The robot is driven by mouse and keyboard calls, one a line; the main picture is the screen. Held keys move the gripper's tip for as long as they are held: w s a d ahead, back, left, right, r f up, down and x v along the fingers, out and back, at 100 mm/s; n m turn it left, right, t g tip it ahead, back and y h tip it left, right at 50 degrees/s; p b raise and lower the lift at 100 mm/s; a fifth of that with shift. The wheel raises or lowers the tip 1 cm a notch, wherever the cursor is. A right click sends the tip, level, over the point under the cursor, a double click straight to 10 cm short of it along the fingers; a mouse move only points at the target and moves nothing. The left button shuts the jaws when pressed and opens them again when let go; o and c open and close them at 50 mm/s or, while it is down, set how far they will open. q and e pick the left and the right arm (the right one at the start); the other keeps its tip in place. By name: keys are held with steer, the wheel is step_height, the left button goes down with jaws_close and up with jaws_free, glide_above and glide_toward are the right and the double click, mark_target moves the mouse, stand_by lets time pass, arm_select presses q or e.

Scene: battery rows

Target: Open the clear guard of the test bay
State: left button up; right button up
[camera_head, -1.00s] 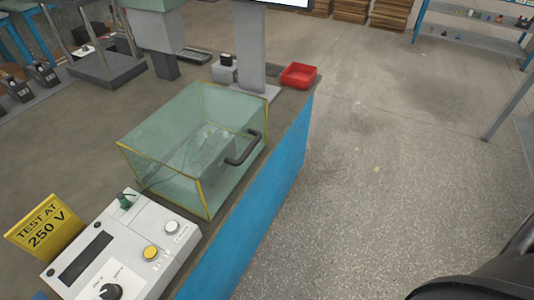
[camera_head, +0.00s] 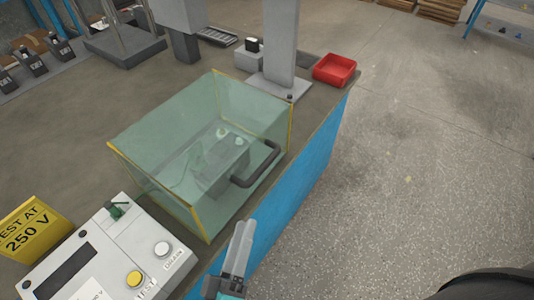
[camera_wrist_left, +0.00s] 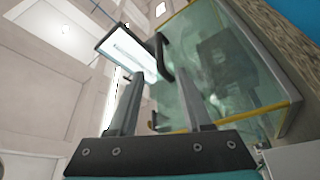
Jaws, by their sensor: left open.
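The clear guard (camera_head: 165,130) of the test bay is a greenish see-through box with yellow edges on the bench, and it looks shut. A grey block with two pale round tops (camera_head: 222,165) shows through it. Its dark bar handle (camera_head: 257,168) is on the side facing the bench's blue edge. My left gripper (camera_head: 244,228) is open and empty, below and in front of the handle, apart from it. In the left wrist view, the handle (camera_wrist_left: 163,57) lies beyond the open fingertips (camera_wrist_left: 157,76), roughly between them. My right gripper is not in view.
A white test box (camera_head: 105,250) with knobs and buttons stands near the guard, beside a yellow "TEST AT 250 V" sign (camera_head: 32,228). A grey post (camera_head: 280,50) and a red tray (camera_head: 335,68) are behind.

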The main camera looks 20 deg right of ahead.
mark_target(263, 166)
arm_select(q)
steer(key=x, duration=1.3)
steer(key=shift+w+d+b, duration=0.15)
steer(key=shift+b, duration=0.2)
steer(key=shift+w+d+r, duration=0.15)
steer(key=shift+w+d, duration=0.1)
steer(key=shift+w, duration=0.1)
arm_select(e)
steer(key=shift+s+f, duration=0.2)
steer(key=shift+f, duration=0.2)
arm_select(q)
steer(key=shift+c, duration=1.4)
jaws_close()
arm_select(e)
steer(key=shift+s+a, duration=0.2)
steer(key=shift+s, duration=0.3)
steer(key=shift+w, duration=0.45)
